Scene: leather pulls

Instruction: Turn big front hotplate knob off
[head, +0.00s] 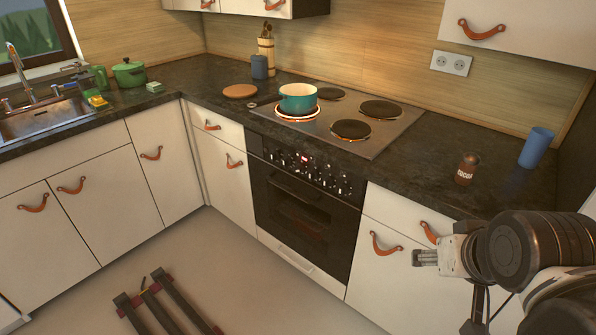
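The oven's control panel (306,172) below the cooktop (345,120) carries a row of several small knobs with pale highlights; their settings are too small to read. A teal pot (298,98) stands on the front left hotplate (294,117), whose rim glows orange. The front right hotplate (351,130) is bare, with an orange glow along its near edge. The two rear hotplates look dark. My gripper (424,257) is to the right of the oven, in front of the white cabinets, apart from the knobs and pointing left. Its finger opening is too small to make out.
A cocoa jar (466,169) and a blue cup (536,148) stand on the counter right of the cooktop. Leather pulls stick out from the cabinets, one (384,244) near my gripper. The oven door (300,215) is closed.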

